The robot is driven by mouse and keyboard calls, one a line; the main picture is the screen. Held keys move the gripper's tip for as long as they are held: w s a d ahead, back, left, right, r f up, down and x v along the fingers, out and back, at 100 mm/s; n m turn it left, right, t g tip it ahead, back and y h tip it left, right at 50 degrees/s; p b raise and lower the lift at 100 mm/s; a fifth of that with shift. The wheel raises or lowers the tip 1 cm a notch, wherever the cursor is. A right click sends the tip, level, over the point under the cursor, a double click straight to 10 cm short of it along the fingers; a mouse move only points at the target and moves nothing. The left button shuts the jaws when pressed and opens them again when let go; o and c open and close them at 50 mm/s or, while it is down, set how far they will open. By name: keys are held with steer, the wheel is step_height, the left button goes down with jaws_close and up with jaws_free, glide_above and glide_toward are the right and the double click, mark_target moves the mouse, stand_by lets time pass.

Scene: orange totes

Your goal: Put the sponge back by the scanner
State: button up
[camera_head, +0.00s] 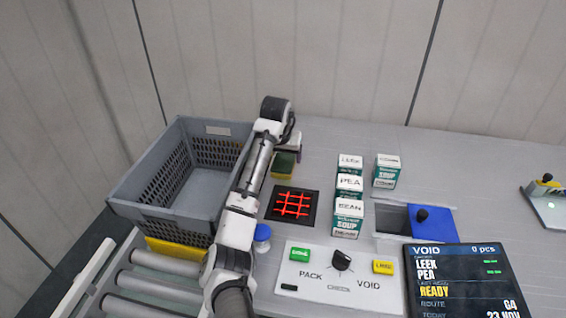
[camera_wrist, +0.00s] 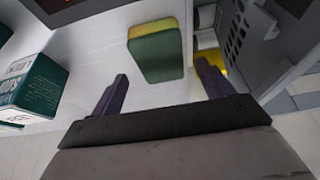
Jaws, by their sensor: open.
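In the wrist view the sponge (camera_wrist: 157,55) shows ahead of my fingers. The scanner (camera_head: 291,205) is a black square plate with glowing red crossed lines, just in front of the sponge in the head view. My gripper (camera_wrist: 162,77) is open and empty, with the sponge beyond its fingertips and apart from them. In the head view my wrist hangs over the sponge's far side and the fingers are largely hidden.
Several soup boxes (camera_head: 348,218) stand right of the scanner. A blue-lidded opening (camera_head: 432,223), control panel (camera_head: 338,278) and display (camera_head: 460,280) lie further right.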

steer(key=b+v, duration=0.1)
steer(key=v, duration=0.7)
steer(key=shift+r, duration=0.2)
stand_by(1.0)
